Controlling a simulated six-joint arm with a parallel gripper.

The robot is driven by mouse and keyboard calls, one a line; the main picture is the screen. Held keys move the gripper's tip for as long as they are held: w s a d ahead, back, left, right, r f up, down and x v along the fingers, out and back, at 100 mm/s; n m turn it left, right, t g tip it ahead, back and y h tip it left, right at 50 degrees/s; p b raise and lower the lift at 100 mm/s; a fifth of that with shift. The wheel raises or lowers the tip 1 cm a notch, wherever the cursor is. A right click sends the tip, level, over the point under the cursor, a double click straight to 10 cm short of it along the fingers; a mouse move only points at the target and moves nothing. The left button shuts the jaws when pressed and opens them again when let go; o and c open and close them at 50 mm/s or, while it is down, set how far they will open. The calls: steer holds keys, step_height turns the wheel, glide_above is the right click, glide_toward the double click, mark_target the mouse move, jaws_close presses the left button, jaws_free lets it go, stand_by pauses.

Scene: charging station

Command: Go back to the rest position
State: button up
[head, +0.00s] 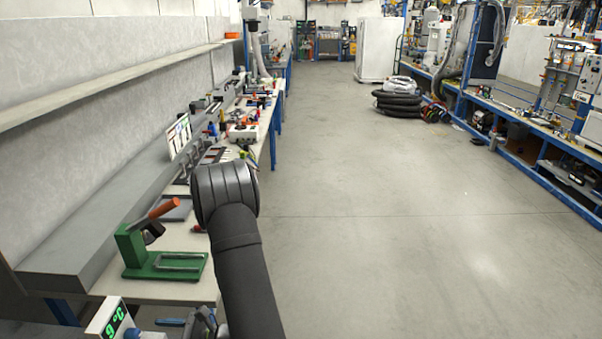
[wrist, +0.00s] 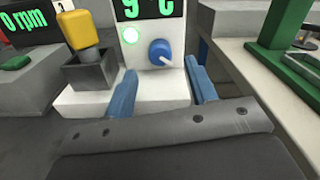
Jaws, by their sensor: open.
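My gripper (wrist: 160,68) shows in the wrist view with its two blue fingers apart and nothing held between them. Beyond the fingertips is a white device (wrist: 175,88) with a blue knob (wrist: 160,51), a lit green button (wrist: 131,35) and a green "9 C" display. The knob appears between the fingers, but I cannot tell how far off it is. In the head view the same device (head: 103,318) is at the bottom left edge. My gripper is mostly cut off at the bottom of that view, beside the device, at the end of my dark arm.
A yellow-handled plug (wrist: 85,30) stands in a grey holder (wrist: 90,71) left of the knob. An "0 rpm" display (wrist: 25,20) is further left. A green press (head: 165,262) with an orange handle stands on the left workbench (head: 200,290). The floor (head: 400,240) to the right is clear.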

mark_target(138, 335)
steer(key=a, duration=0.5)
steer(key=shift+s+a, duration=0.1)
steer(key=shift+a, duration=0.15)
steer(key=shift+d+n, duration=0.15)
steer(key=shift+n, duration=0.75)
steer(key=n, duration=0.4)
steer(key=shift+d, duration=0.45)
stand_by(2.6)
